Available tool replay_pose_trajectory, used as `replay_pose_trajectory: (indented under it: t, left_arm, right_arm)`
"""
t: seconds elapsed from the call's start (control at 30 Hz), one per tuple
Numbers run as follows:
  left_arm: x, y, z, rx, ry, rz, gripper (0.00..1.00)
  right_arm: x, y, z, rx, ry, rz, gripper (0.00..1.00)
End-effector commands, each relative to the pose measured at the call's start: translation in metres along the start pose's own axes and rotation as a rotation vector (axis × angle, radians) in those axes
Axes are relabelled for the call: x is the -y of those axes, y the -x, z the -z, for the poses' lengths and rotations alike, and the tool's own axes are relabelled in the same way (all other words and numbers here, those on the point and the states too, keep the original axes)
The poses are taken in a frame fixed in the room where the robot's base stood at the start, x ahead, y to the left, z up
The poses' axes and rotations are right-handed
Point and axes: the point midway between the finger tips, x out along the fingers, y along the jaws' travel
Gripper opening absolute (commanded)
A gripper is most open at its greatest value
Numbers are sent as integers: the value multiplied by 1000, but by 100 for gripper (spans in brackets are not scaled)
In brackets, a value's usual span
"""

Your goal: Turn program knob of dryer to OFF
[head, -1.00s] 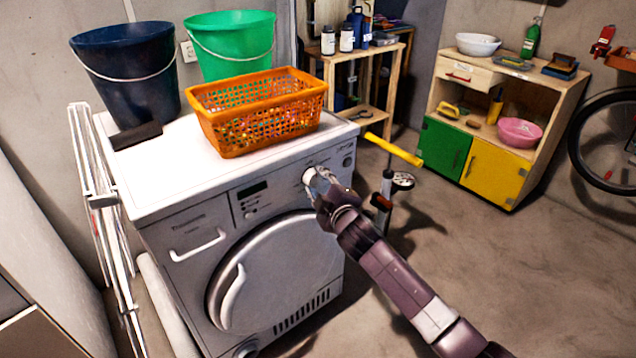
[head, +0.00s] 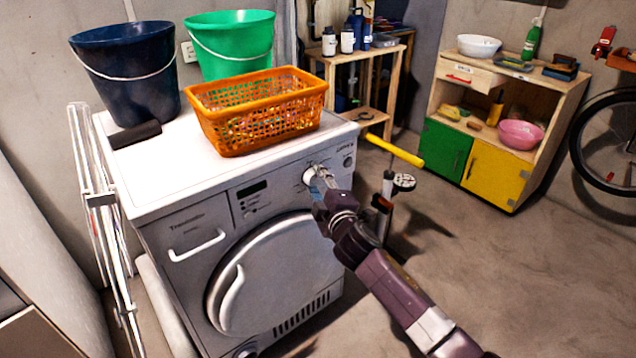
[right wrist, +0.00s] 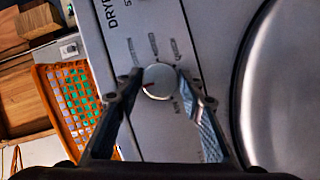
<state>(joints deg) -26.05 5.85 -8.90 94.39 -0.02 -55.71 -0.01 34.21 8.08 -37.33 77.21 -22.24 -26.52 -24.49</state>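The white dryer (head: 190,240) stands at the centre left of the head view. Its round white program knob (head: 309,177) is at the upper right of the front panel, and in the right wrist view the knob (right wrist: 159,82) is seen face on, with small labels around it that are too blurred to read. My right gripper (head: 319,172) is just in front of the knob. In the right wrist view its open fingers (right wrist: 160,76) stand on either side of the knob; I cannot tell if they touch it. My left gripper is not in view.
An orange basket (head: 258,115), a dark blue bucket (head: 125,80) and a green bucket (head: 232,48) stand on the dryer top. A white folded rack (head: 100,200) leans at its left. A pump with a gauge (head: 403,182) stands right of the dryer.

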Motion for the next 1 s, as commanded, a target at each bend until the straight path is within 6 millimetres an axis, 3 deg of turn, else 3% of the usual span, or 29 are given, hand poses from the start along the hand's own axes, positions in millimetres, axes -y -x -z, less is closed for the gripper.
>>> replay_pose_trajectory:
  t: [0.13,0.57,1.0]
  left_arm:
    - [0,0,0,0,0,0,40]
    - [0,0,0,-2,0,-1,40]
    - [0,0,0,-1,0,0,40]
  right_arm:
    - [-1,0,0,0,0,-1,52]
    - [1,8,-1,2,-1,1,52]
    - [1,77,0,0,-1,1,52]
